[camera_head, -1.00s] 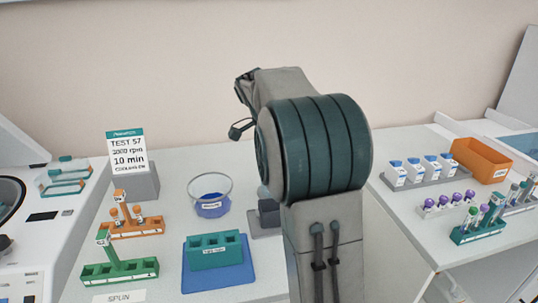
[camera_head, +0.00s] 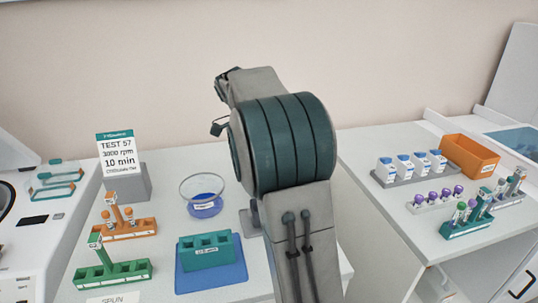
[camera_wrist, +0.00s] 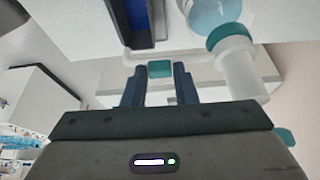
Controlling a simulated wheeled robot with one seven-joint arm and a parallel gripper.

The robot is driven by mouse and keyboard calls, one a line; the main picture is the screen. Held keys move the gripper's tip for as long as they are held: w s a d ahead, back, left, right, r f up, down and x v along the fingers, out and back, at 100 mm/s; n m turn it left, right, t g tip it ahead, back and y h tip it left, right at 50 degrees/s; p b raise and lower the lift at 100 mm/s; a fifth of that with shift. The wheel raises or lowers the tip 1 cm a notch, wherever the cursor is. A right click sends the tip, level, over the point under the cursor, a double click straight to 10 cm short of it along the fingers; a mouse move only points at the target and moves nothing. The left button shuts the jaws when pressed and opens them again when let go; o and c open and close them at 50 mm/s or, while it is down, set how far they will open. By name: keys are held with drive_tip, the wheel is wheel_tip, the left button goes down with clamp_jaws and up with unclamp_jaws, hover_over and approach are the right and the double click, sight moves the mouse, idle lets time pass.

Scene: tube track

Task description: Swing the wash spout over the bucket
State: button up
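In the wrist view my gripper (camera_wrist: 160,85) has its two dark fingers apart, with a small teal block (camera_wrist: 160,68) between their tips. The block fills most of the gap; I cannot tell whether the fingers press on it. It sits on a thin pale bar, which may be the wash spout. A bottle with a teal collar (camera_wrist: 228,38) and pale blue liquid is to the right. A dark blue open container (camera_wrist: 133,22) is above left; I cannot tell if it is the bucket. In the head view my arm hides the gripper and spout.
In the head view a glass bowl (camera_head: 203,197) with blue contents stands left of my arm, behind a teal rack on a blue mat (camera_head: 226,277). Green (camera_head: 130,270) and orange (camera_head: 130,232) racks stand farther left. The right table holds an orange bin (camera_head: 469,157), bottles and tubes.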

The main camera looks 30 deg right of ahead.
drive_tip(key=o, duration=0.3)
drive_tip(key=p+v, duration=0.1)
drive_tip(key=v, duration=1.3)
drive_tip(key=s+a+f+n+t+y, duration=0.1)
drive_tip(key=s+a+f+n, duration=0.2)
drive_tip(key=s+f+n, duration=0.3)
drive_tip(key=s+a+f+n+t+y, duration=0.1)
drive_tip(key=s+a+f+n+y, duration=0.1)
drive_tip(key=s+f+n, duration=0.5)
drive_tip(key=s+a+f+n+t+y, duration=0.1)
drive_tip(key=s+a+f+n, duration=0.3)
drive_tip(key=s, duration=0.9)
wheel_tip(320, 180, down, 2)
drive_tip(key=shift+a+f+n+t, duration=0.1)
drive_tip(key=shift+n+t, duration=0.15)
drive_tip(key=shift+n, duration=0.65)
drive_tip(key=shift+a+f+n+t, duration=0.1)
drive_tip(key=shift+n+t, duration=0.15)
drive_tip(key=shift+n, duration=0.65)
drive_tip(key=shift+d, duration=0.15)
